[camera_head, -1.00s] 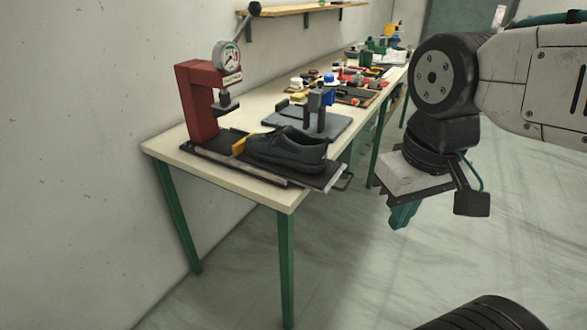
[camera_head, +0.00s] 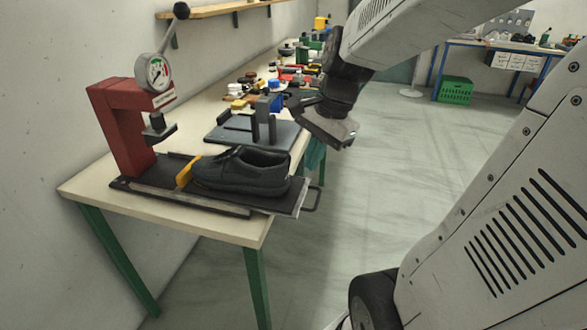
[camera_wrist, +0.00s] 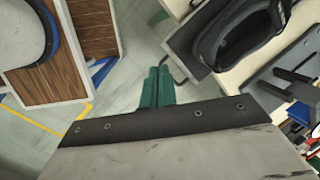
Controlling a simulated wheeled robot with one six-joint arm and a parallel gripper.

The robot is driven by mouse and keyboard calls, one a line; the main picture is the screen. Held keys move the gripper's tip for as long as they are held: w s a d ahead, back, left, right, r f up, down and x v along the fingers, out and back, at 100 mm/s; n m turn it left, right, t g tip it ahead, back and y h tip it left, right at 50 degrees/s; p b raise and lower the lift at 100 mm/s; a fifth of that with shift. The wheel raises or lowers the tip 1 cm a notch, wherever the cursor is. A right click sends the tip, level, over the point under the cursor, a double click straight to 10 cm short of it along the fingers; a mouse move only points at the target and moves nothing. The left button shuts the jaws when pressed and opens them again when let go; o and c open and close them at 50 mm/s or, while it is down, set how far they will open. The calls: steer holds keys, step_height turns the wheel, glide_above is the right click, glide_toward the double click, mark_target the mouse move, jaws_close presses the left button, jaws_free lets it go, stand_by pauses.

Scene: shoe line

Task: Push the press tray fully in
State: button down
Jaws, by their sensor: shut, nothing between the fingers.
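The press tray (camera_head: 299,197) is a dark plate with a wire handle (camera_head: 316,197) at its right end, jutting past the table edge. A black shoe (camera_head: 245,172) sits on it against a yellow block (camera_head: 187,173), right of the red press (camera_head: 124,130). My gripper (camera_head: 315,158) has green fingers pointing down, beyond the tray's handle end and off the table. In the wrist view the shut, empty fingers (camera_wrist: 156,86) are close beside the handle (camera_wrist: 170,72) and the tray (camera_wrist: 190,52). I cannot tell whether they touch. The shoe (camera_wrist: 235,30) shows at top right.
A grey fixture plate (camera_head: 225,134) with upright posts stands behind the shoe. Several coloured parts cover the table (camera_head: 160,203) further back. A green crate (camera_head: 455,90) stands under a far blue-legged table. In the wrist view, a wood-grained unit (camera_wrist: 48,82) lies at left. Open floor (camera_head: 370,150) lies right.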

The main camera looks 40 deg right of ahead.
mark_target(306, 185)
steer(key=w+d+f+m+t, duration=0.1)
steer(key=w+d+f+m, duration=0.15)
steer(key=d+m, duration=0.4)
steer(key=w+d+f+m, duration=0.1)
steer(key=d+f+m, duration=0.2)
steer(key=d+m, duration=0.35)
steer(key=shift+n+y, duration=0.3)
steer(key=shift+n, duration=0.1)
steer(key=w+a+f, duration=0.1)
steer(key=f, duration=0.2)
steer(key=w+a+f, duration=0.1)
steer(key=w+f, duration=0.1)
steer(key=f, duration=0.1)
steer(key=w+a+f, duration=0.1)
steer(key=w+f, duration=0.1)
steer(key=f, duration=0.1)
steer(key=shift+w+a+f, duration=0.2)
steer(key=shift+a+f, duration=0.05)
steer(key=shift+a, duration=0.05)
steer(key=shift+w+a, duration=0.35)
steer(key=shift+w, duration=0.2)
